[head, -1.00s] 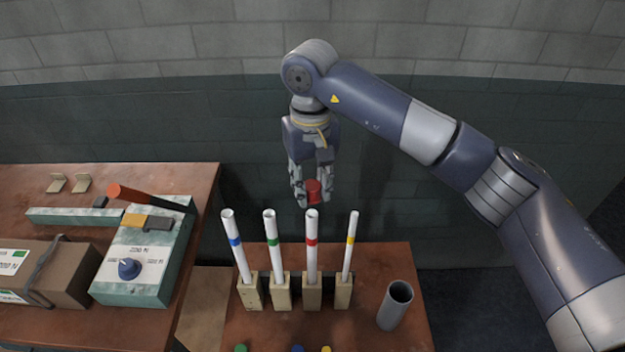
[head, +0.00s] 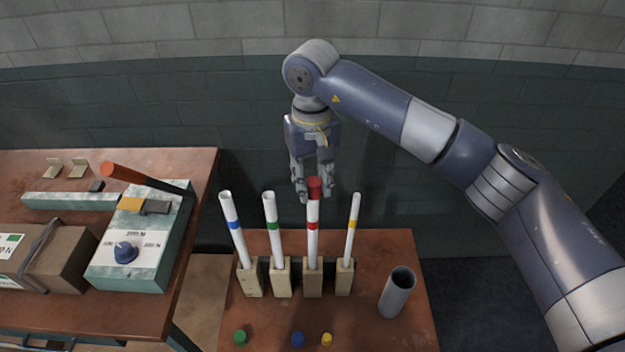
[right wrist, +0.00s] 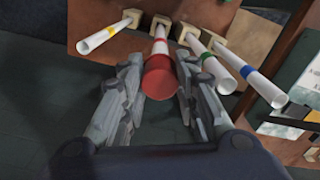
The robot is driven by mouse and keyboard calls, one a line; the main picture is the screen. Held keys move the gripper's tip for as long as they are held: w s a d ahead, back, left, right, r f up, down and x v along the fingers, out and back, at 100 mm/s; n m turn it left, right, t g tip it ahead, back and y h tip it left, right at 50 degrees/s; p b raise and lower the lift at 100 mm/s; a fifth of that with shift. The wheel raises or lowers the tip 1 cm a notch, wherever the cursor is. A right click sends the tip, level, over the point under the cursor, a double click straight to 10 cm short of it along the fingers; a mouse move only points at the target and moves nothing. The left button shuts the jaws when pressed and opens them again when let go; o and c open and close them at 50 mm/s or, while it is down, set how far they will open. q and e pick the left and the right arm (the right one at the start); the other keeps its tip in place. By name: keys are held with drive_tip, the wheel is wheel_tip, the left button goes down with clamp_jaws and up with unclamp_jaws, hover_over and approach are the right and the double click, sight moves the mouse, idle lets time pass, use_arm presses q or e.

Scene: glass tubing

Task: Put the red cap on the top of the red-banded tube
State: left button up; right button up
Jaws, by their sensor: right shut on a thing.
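The red cap (head: 315,187) is at the top of the red-banded tube (head: 313,240) in the head view, in line with it. My right gripper (head: 314,194) is shut on the cap from above and behind the tube. In the right wrist view the red cap (right wrist: 159,79) sits between the two fingers of my right gripper (right wrist: 160,92), with the red-banded tube (right wrist: 161,46) running straight away behind it. The cap covers the tube's mouth, so how far it is seated cannot be told. My left gripper is not in view.
Blue-banded (head: 233,222), green-banded (head: 271,222) and yellow-banded (head: 352,232) tubes stand uncapped in holders alongside. Green (head: 240,337), blue (head: 298,339) and yellow (head: 326,339) caps lie at the table's front. A grey cylinder (head: 396,293) stands at right.

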drive_tip(key=shift+f+b, duration=0.1)
drive_tip(key=shift+b, duration=0.65)
idle(1.2)
drive_tip(key=shift+f+b, duration=1.2)
drive_tip(key=shift+b, duration=0.2)
idle(0.7)
idle(0.4)
drive_tip(key=o, duration=1.3)
drive_tip(key=shift+o, duration=0.2)
drive_tip(key=shift+r+p, duration=1.95)
drive_tip(key=shift+r, duration=2.1)
drive_tip(key=shift+s+f, duration=0.1)
